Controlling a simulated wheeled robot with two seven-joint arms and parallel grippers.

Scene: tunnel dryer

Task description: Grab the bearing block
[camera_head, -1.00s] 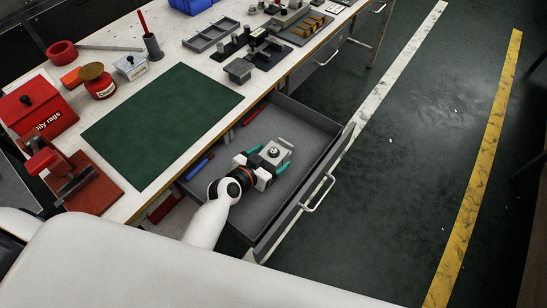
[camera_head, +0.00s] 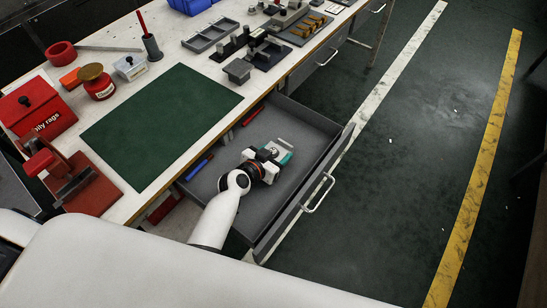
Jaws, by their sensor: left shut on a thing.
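The bearing block (camera_head: 272,150) is a small grey block with a dark round centre, inside the open drawer (camera_head: 318,170). My left gripper (camera_head: 279,153) reaches into the drawer from the front left and is shut on the bearing block. A teal finger shows along the block's right side; the other finger is mostly hidden. I cannot tell whether the block is lifted off the drawer floor. My right gripper is out of view.
A blue pen (camera_head: 199,169) and a red marker (camera_head: 254,115) lie in the drawer near the bench side. The bench carries a green mat (camera_head: 162,125), a red rags box (camera_head: 37,112) and dark fixtures (camera_head: 262,52). The floor right of the drawer is clear.

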